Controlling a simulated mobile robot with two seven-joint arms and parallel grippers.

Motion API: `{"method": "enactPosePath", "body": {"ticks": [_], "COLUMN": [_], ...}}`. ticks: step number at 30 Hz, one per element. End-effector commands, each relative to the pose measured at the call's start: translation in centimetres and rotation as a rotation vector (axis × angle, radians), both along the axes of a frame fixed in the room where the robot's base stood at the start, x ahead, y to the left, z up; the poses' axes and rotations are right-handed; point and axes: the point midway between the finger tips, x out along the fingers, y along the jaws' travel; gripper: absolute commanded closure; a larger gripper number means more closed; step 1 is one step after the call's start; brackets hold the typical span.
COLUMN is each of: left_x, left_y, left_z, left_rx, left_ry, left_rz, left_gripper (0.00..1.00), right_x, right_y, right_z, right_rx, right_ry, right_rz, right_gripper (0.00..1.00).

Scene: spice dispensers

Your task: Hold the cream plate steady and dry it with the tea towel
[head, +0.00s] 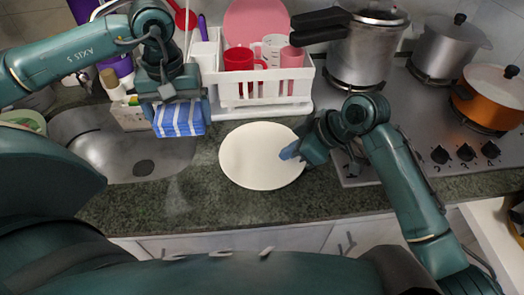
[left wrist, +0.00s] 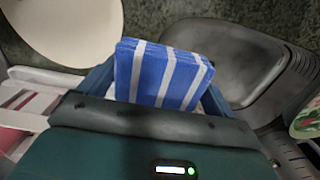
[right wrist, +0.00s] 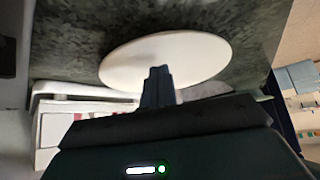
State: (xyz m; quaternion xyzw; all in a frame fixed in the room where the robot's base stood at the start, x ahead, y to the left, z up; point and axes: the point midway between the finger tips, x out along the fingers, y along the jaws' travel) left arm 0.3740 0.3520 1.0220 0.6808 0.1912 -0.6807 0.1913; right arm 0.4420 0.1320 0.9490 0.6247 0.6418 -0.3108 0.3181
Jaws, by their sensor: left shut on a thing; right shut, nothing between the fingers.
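The cream plate (head: 258,160) lies on the dark green counter in front of the dish rack. It also shows in the left wrist view (left wrist: 75,25) and in the right wrist view (right wrist: 170,62). The tea towel (head: 179,120), blue with white stripes and folded, is in my left gripper (head: 178,98), above the counter left of the plate. It fills the left wrist view's middle (left wrist: 165,75). My right gripper (head: 290,152) is shut and empty, its fingertips at the plate's right rim; I cannot tell whether they touch it.
A sink (head: 120,150) lies at the left. A white dish rack (head: 265,92) with red and pink cups stands behind the plate. A stove (head: 430,125) with a pressure cooker (head: 365,50) and an orange pot (head: 492,98) is at the right. The counter before the plate is clear.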

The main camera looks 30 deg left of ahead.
Motion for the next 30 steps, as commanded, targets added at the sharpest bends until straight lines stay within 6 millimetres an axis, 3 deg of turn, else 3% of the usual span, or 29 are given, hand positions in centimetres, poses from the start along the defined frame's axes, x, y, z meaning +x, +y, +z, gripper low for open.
{"method": "enactPosePath", "body": {"ticks": [17,24,30], "left_x": [0.0,0.0,0.0], "left_y": [0.0,0.0,0.0], "left_z": [5.1,6.3,6.3], "left_rx": [0.000,0.000,0.000], "left_ry": [0.000,0.000,0.000], "left_rz": [0.000,0.000,0.000], "left_gripper": [0.28,0.28,0.28], "right_x": [0.0,0.0,0.0], "right_y": [0.0,0.0,0.0], "right_z": [4.9,6.6,6.7], "right_rx": [0.001,0.001,0.000], "right_ry": [-0.001,-0.001,0.000], "right_rz": [-0.001,-0.001,0.000], "right_gripper": [1.00,1.00,1.00]}}
